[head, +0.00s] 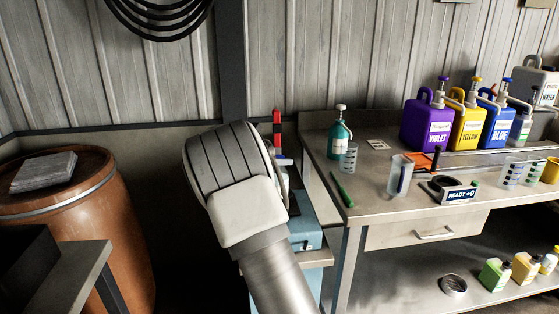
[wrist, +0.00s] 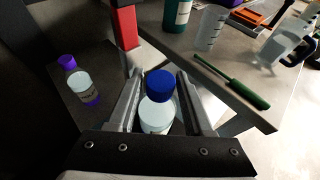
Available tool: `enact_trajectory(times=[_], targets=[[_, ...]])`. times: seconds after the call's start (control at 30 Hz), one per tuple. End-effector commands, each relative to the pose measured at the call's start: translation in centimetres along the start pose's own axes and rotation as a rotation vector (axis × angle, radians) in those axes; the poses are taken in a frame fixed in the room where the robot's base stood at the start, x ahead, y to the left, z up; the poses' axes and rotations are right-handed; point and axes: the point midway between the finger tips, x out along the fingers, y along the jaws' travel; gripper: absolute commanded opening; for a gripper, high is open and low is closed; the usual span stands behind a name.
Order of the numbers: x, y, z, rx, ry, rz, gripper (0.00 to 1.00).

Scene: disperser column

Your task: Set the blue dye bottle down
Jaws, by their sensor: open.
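The blue dye bottle (wrist: 156,112) has a blue cap and a pale label. In the wrist view it is between the two fingers of my gripper (wrist: 160,78), with its cap toward the camera. The fingers are open, one on each side of the bottle; whether either touches it is hard to tell. The bottle's base is hidden, so what it rests on cannot be seen.
A violet-capped bottle (wrist: 78,82) stands to the left on a dark surface. A red post (wrist: 125,27) rises close beyond the fingers. A brown drum (head: 105,215) stands left.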

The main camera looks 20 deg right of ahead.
Motion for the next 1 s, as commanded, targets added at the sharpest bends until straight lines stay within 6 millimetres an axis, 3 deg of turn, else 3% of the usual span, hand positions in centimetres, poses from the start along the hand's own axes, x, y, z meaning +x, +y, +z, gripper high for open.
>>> enact_trajectory(times=[0.17,0.6,0.8,1.0], targets=[[-1.7,0.1,0.4,0.0,0.001,0.004,0.51],[-10.5,0.1,0.4,0.001,0.0,0.004,0.51],[-12.0,0.0,0.3,0.0,0.0,0.001,0.51],[-12.3,-0.9,0.5,0.05,0.026,-0.008,0.51]])
